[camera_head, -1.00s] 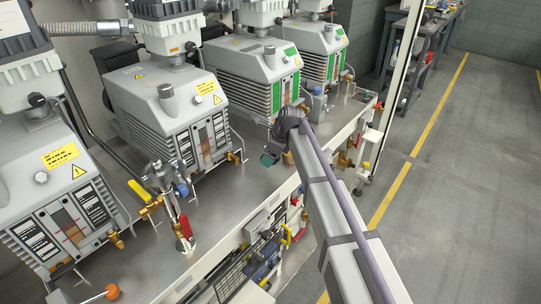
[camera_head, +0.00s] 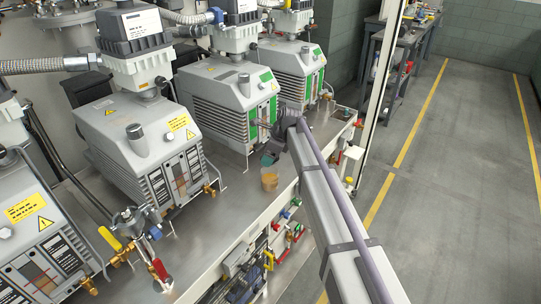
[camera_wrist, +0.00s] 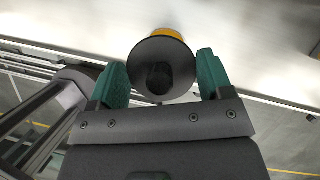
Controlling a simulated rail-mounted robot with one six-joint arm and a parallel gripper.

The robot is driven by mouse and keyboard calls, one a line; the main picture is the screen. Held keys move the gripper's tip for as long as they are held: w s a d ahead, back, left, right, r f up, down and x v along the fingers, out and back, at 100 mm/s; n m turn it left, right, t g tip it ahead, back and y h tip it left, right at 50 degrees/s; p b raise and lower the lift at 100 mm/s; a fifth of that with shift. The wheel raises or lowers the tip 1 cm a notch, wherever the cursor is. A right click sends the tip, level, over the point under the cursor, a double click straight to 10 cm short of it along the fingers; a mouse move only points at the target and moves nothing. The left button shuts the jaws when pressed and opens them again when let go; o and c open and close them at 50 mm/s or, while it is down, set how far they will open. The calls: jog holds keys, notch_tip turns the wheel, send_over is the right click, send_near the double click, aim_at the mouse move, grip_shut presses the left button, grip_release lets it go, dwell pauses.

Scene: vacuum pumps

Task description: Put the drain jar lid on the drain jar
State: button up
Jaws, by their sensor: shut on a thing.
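The drain jar (camera_head: 269,181) is a small clear cup with amber-brown contents, standing on the metal bench near its front edge. My gripper (camera_head: 268,159) has green fingers and is just above the jar in the head view. In the wrist view my gripper (camera_wrist: 161,75) is shut on the drain jar lid (camera_wrist: 143,66), a dark round disc with a black knob facing the camera. Beyond the lid, a yellow-orange edge of the drain jar (camera_wrist: 166,34) shows; the lid hides the rest. The lid cannot be made out in the head view. I cannot tell whether lid and jar touch.
Grey vacuum pumps (camera_head: 140,135) stand in a row behind the jar. A valve with yellow and red handles (camera_head: 130,225) rises from the bench at left. A white upright post (camera_head: 380,90) stands right of the bench. Bench surface (camera_head: 215,222) left of the jar is clear.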

jog(key=shift+f+b, duration=2.25)
jog(key=shift+f, duration=0.1)
jog(key=shift+f+b, duration=0.65)
jog(key=o, duration=0.9)
jog(key=shift+o, duration=0.2)
jog(key=p+v, duration=1)
jog(key=shift+r, duration=0.4)
jog(key=shift+d, duration=0.1)
